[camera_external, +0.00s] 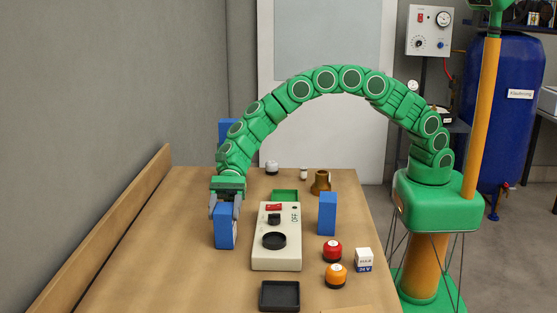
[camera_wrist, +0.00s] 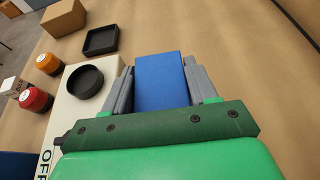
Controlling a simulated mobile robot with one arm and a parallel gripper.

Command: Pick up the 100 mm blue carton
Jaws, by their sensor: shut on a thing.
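My gripper (camera_external: 225,207) is shut on a blue carton (camera_external: 224,230) at the left of the wooden table, beside the beige control box. In the wrist view the held blue carton (camera_wrist: 160,80) sits between the two grey fingers of my gripper (camera_wrist: 160,77). I cannot tell whether its bottom touches the table. A second blue carton (camera_external: 327,214) stands upright right of the control box. A third blue carton (camera_external: 229,128) shows behind my arm, partly hidden. No size marking is readable on any of them.
The beige control box (camera_external: 286,262) carries a black round dish (camera_external: 274,241). A red-topped jar (camera_external: 332,251), an orange-topped jar (camera_external: 336,275), a small white box (camera_external: 364,260) and a black tray (camera_external: 280,296) are to the right and front. The table's left strip is clear up to a wooden rail (camera_external: 110,230).

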